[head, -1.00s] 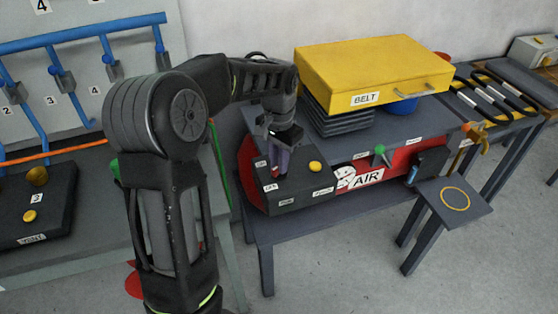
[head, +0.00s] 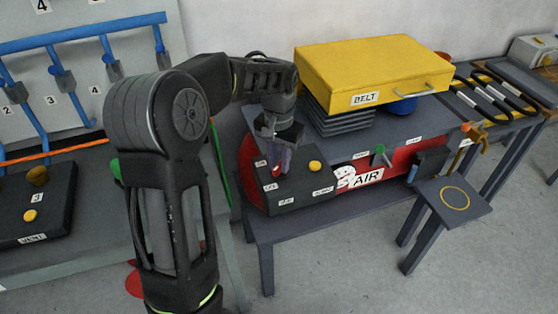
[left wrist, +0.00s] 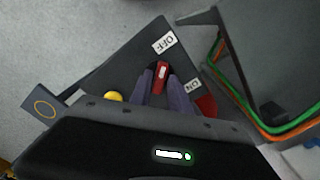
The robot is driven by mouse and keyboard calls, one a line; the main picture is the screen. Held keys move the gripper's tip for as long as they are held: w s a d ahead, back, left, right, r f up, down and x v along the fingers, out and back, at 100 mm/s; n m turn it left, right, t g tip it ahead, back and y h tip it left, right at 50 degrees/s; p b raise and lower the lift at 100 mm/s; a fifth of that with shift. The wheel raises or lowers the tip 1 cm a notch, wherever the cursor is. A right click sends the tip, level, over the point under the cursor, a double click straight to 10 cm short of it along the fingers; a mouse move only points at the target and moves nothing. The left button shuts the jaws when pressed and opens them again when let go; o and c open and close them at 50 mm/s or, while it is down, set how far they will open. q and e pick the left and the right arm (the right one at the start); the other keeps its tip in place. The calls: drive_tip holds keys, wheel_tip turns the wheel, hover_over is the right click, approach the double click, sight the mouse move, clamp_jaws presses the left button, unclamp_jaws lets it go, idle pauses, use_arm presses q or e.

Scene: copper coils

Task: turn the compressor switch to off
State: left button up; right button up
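The compressor switch is a red knob (left wrist: 161,74) with a white mark on the dark control box (head: 300,195); it also shows in the head view (head: 277,171). My left gripper (head: 278,165) reaches down on it, and in the left wrist view its two purple-grey fingers (left wrist: 160,80) flank the knob closely and appear shut on it. The knob's white mark points toward the OFF label (left wrist: 164,42). The ON label (left wrist: 193,86) lies to the right of the fingers, partly hidden. My right gripper is not in view.
A yellow button (head: 315,166) sits on the box beside the gripper. A yellow BELT case (head: 372,65) stands on the bench behind. The red AIR tank (head: 405,160) lies to the right. A panel with blue pipes (head: 80,40) is at the left.

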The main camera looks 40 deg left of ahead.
sight(279, 165)
use_arm(q)
drive_tip(key=shift+o, duration=1.2)
wheel_tip(279, 165, up, 8)
drive_tip(key=shift+f, duration=0.1)
